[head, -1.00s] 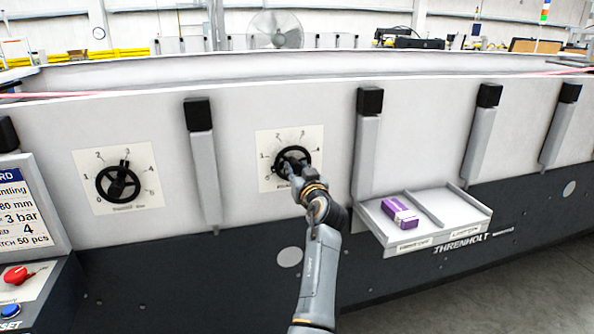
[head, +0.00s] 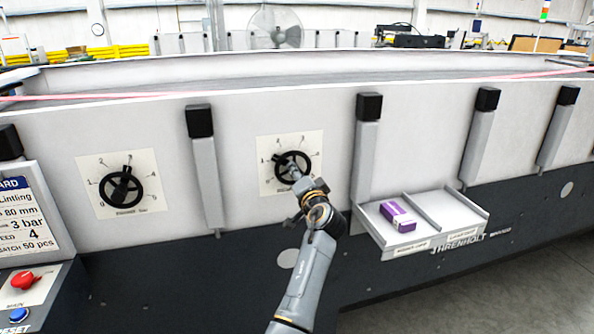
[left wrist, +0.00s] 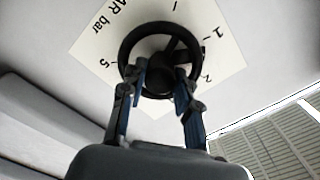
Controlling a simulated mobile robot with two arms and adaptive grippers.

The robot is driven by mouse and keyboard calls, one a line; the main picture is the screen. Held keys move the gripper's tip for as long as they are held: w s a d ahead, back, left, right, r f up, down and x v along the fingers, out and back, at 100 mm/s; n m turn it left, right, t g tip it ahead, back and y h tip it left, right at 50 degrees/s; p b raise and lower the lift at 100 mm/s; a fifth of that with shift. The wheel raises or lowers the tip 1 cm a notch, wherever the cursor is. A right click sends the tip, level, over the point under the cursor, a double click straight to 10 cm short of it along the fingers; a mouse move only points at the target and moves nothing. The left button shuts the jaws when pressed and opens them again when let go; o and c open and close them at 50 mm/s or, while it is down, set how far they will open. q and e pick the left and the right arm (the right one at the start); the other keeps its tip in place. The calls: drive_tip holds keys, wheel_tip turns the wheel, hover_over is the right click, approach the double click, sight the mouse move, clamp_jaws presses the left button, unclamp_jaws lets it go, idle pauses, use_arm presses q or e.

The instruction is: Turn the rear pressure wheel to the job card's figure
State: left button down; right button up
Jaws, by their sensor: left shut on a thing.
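The rear pressure wheel (head: 292,152) is a black handwheel on a white square dial plate (head: 312,140) with numbers around it, right of the panel's middle. My left gripper (head: 295,174) reaches it from below and is shut on its middle. In the left wrist view the wheel (left wrist: 127,48) fills the top middle, and the fingers of my left gripper (left wrist: 160,75) grip at its hub. "AR bar", 5, 1 and 2 are legible on the plate there; I cannot tell the exact setting. The job card (head: 35,215) at left reads 3 bar. My right gripper is not in view.
A second black handwheel (head: 121,187) on its own dial is at left. A red knob (head: 24,280) and a blue button (head: 18,314) sit at lower left. A two-part tray (head: 440,240) holding a purple box (head: 398,216) juts out right of my arm.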

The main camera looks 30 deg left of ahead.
use_arm(q)
drive_tip(key=m+p, duration=0.1)
drive_tip(key=m, duration=0.2)
drive_tip(key=m+p, duration=0.1)
drive_tip(key=shift+r+m+p, duration=0.3)
drive_tip(key=shift+p, duration=0.05)
drive_tip(key=m+p, duration=0.2)
drive_tip(key=m, duration=0.1)
drive_tip(key=shift+m+p, duration=0.3)
drive_tip(key=shift+m, duration=0.1)
drive_tip(key=m+p, duration=0.3)
drive_tip(key=m, duration=0.2)
drive_tip(key=shift+p, duration=0.4)
drive_tip(key=shift+f+m+p, duration=0.25)
drive_tip(key=shift+m+p, duration=0.7)
drive_tip(key=shift+m, duration=0.55)
drive_tip(key=c, duration=1)
unclamp_jaws()
drive_tip(key=shift+f, duration=0.1)
